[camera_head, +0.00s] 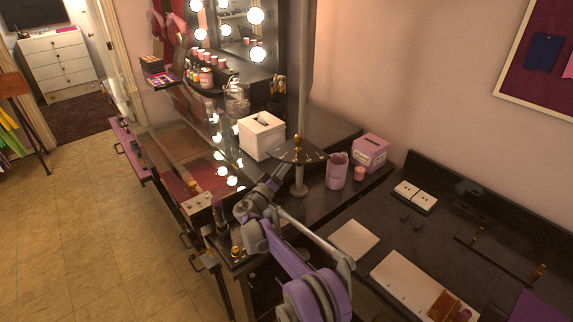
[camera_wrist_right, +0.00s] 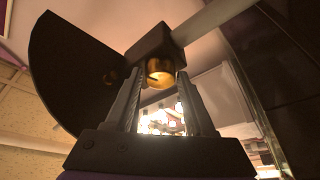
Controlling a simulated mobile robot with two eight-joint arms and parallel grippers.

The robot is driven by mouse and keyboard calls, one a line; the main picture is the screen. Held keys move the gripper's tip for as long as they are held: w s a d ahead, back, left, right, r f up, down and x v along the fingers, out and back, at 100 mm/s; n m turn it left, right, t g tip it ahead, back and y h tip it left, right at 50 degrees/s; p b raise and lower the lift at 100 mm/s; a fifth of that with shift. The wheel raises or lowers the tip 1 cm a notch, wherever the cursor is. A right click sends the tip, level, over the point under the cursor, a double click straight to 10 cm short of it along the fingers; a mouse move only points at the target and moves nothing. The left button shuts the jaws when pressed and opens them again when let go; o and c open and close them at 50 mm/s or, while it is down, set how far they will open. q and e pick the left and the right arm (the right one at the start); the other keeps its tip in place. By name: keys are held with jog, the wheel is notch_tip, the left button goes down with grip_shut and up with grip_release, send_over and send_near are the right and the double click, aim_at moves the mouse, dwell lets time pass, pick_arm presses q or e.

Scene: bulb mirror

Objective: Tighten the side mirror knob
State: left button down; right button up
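The side mirror appears to be the dark round disc on a pale stand (camera_head: 299,150), on the black counter in the head view. A brass knob (camera_wrist_right: 160,72) sits under a black block beside the dark disc (camera_wrist_right: 82,70) in the right wrist view. My right gripper (camera_wrist_right: 160,82) has its fingers apart, one on each side of the knob, with gaps showing between them and the knob. In the head view my right gripper (camera_head: 276,178) is just left of and below the disc; its fingertips are hard to make out there. My left gripper is not in view.
A white tissue box (camera_head: 262,136) stands behind and left of the mirror. A pink cup (camera_head: 337,171) and a pink box (camera_head: 370,153) stand to its right. An open drawer (camera_head: 207,206) juts out left of my arm.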

jog(key=shift+o, duration=1.3)
jog(key=b+v, duration=0.1)
jog(key=v, duration=0.6)
jog(key=shift+s+a+b, duration=0.15)
jog(key=shift+s+b, duration=0.05)
jog(key=shift+b, duration=0.1)
